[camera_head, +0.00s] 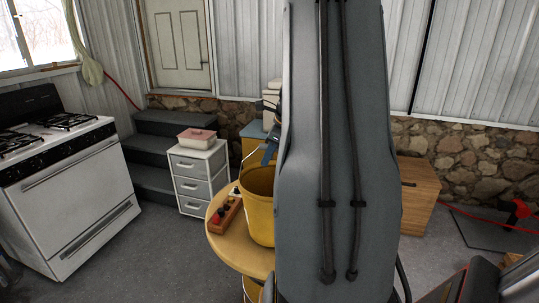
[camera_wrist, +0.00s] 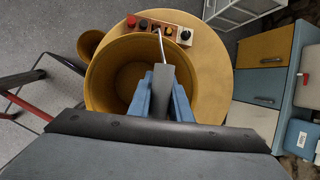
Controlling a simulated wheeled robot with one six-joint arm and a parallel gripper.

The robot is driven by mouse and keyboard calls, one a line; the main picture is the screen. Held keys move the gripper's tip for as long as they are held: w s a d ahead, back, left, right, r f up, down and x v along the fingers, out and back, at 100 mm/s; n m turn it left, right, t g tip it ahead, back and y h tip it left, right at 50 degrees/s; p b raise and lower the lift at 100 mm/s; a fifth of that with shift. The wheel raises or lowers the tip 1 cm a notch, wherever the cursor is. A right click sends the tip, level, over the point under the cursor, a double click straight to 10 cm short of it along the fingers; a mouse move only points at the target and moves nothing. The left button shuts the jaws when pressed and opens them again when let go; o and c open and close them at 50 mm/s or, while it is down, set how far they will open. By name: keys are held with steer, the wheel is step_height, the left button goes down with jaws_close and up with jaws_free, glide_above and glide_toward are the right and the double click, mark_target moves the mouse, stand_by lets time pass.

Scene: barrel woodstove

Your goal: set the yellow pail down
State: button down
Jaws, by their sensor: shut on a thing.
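The yellow pail (camera_head: 260,203) is upright over the round wooden tabletop (camera_head: 219,240) in the head view; I cannot tell whether its base touches the top. My arm hides its right side. In the wrist view I look down into the open, empty-looking pail (camera_wrist: 112,82), with the round tabletop (camera_wrist: 215,70) around it. My blue-fingered gripper (camera_head: 270,152) is above the pail's rim, shut on its thin wire handle. The gripper (camera_wrist: 161,88) also shows in the wrist view, over the pail's mouth.
A control box with red and black knobs (camera_head: 226,215) lies on the tabletop beside the pail. A white drawer unit (camera_head: 198,178) with a pink box (camera_head: 197,138), dark steps (camera_head: 160,150) and a white stove (camera_head: 70,185) stand left. A wooden cabinet (camera_head: 419,195) stands right.

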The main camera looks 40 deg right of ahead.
steer(key=shift+f+b, duration=0.3)
steer(key=shift+f, duration=0.35)
steer(key=c, duration=1.5)
jaws_free()
steer(key=shift+c, duration=0.2)
steer(key=shift+r, duration=0.1)
steer(key=b+v, duration=0.1)
steer(key=v, duration=0.6)
steer(key=shift+s+r+b, duration=0.15)
steer(key=shift+r+b, duration=0.15)
